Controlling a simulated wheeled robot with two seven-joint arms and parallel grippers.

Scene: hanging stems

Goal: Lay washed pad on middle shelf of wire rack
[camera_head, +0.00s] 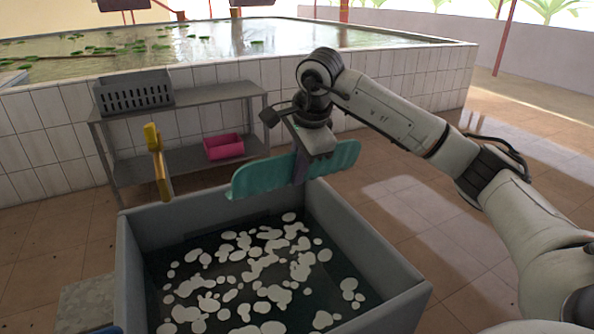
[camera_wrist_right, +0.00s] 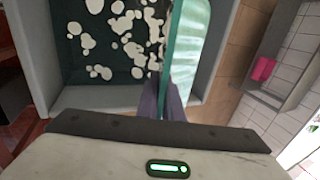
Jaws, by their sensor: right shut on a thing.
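The teal pad (camera_head: 336,161), long with a wavy edge, is held on edge above the far right rim of the grey tank. My right gripper (camera_head: 301,168) is shut on the middle of the pad from above. In the right wrist view, the purple fingers of the right gripper (camera_wrist_right: 165,98) close on the teal pad (camera_wrist_right: 193,50). A grey rack (camera_head: 187,161) stands behind the tank at left; a top and a lower shelf show. I cannot make out a wire rack with a middle shelf. My left gripper is not in view.
The grey tank (camera_head: 374,248) holds dark water with several white floating patches. A grey slotted crate (camera_head: 134,92) sits on the rack's top, a pink basket (camera_head: 224,147) on its lower shelf. A yellow upright piece (camera_head: 158,165) stands near the tank's left corner. Tiled floor at right is clear.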

